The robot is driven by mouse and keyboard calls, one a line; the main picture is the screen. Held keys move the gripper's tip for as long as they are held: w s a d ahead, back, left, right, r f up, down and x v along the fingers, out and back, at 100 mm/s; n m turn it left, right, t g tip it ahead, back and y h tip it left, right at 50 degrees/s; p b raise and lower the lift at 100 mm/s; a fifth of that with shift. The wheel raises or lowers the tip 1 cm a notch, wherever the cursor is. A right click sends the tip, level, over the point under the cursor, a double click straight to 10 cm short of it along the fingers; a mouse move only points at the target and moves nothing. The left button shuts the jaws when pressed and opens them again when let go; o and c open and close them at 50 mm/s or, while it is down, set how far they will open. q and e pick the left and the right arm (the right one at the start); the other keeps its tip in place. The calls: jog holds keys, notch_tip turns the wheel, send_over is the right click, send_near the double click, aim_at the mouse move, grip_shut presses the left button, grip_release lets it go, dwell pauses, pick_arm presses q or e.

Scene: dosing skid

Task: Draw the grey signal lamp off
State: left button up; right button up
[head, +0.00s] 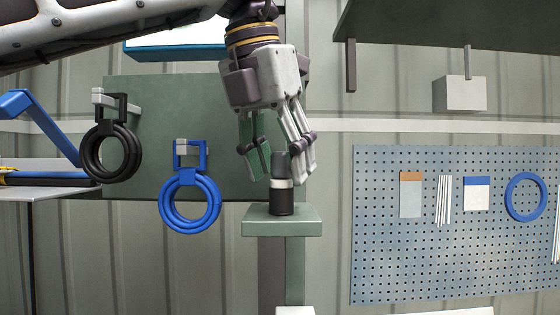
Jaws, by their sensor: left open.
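The grey signal lamp (280,165) stands upright at the top of a small stack with a pale ring and a black base (281,201). The base rests on a green bracket shelf (266,225). My left gripper (283,175) points down over the lamp with its fingers apart. The fingers are on either side of the lamp's upper part, and one finger partly overlaps it. I cannot tell whether they touch it. My right gripper does not show.
Black coiled hose (108,154) and blue coiled hose (190,206) hang on hooks to the left. A perforated board (400,265) with cards, ties and a blue ring (526,175) is on the right. A dark overhead shelf (450,30) is at upper right.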

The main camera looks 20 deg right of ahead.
pick_arm(q)
jog(key=shift+w+f, duration=0.1)
jog(key=shift+f, duration=0.1)
jog(key=c, duration=1.1)
jog(key=shift+o, duration=0.2)
jog(key=shift+r, duration=0.15)
jog(key=shift+d+r, duration=0.1)
jog(key=shift+r, duration=2.7)
